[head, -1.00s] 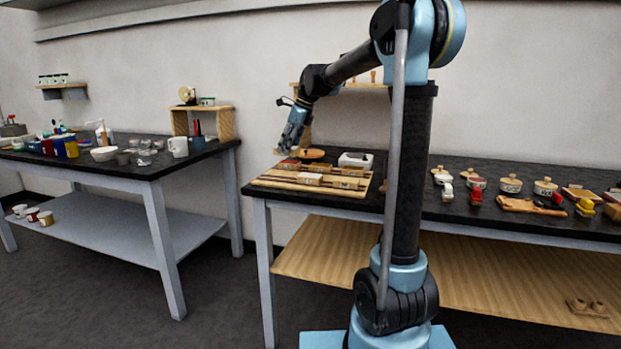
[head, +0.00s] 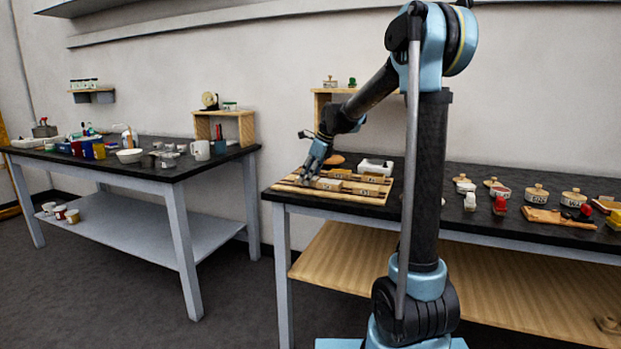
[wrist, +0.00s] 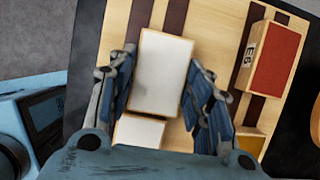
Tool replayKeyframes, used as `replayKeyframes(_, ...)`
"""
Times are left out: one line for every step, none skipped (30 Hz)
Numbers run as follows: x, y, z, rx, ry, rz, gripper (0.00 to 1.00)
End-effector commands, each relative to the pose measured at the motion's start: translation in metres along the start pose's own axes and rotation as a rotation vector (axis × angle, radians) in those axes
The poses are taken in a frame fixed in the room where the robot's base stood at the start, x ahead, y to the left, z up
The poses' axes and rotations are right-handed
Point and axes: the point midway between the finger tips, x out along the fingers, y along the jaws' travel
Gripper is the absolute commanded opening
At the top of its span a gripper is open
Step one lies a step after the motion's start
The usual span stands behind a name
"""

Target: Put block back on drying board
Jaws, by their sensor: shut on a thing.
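The drying board (head: 378,200) is a pale wooden board with dark strips, lying on the dark-topped table; it also fills much of the wrist view (wrist: 222,35). My gripper (wrist: 166,90) is shut on a block (wrist: 162,72) with a white top and wooden sides, over the board. Whether its underside touches the board is hidden. A second white-topped block (wrist: 138,131) sits close below it in the wrist view, partly covered by my gripper. A red-topped block marked E6 (wrist: 275,60) sits to the right. In the head view my gripper (head: 306,179) is at the board's left part.
A white tray (head: 376,166) and a round brown item (head: 335,159) stand behind the board. Lidded pots (head: 536,193) and small jars line the table to the right. A second table (head: 135,172) with cups and bowls stands at the left, across a gap.

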Motion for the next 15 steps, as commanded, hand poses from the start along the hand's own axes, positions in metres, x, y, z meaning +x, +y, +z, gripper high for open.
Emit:
replayKeyframes(-0.0001,-0.0001,-0.0001,0.000,0.000,0.000,0.22)
replayKeyframes(0.0000,-0.0001,-0.0001,0.000,0.000,0.000,0.22)
replayKeyframes(0.0005,-0.0002,-0.0004,0.000,0.000,0.000,0.22)
replayKeyframes(0.0011,-0.0003,-0.0007,0.000,0.000,0.000,0.22)
replayKeyframes(0.0014,-0.0003,-0.0008,0.000,0.000,0.000,0.48)
replayKeyframes(0.0012,-0.0003,-0.0008,0.000,0.000,0.000,0.57)
replayKeyframes(0.0011,-0.0003,-0.0008,0.000,0.000,0.000,0.64)
replayKeyframes(0.0011,-0.0003,-0.0008,0.000,0.000,0.000,0.66)
replayKeyframes(0.0010,-0.0003,-0.0008,0.000,0.000,0.000,0.66)
replayKeyframes(0.0010,-0.0004,-0.0008,0.001,0.000,0.000,0.66)
replayKeyframes(0.0010,-0.0004,-0.0008,0.001,0.000,0.000,0.66)
replayKeyframes(0.0009,-0.0004,-0.0008,0.001,0.000,0.000,0.66)
replayKeyframes(0.0009,-0.0004,-0.0009,0.001,0.000,0.000,0.66)
replayKeyframes(0.0009,-0.0004,-0.0009,0.001,0.000,0.000,0.66)
replayKeyframes(0.0009,-0.0004,-0.0009,0.001,0.000,0.000,0.66)
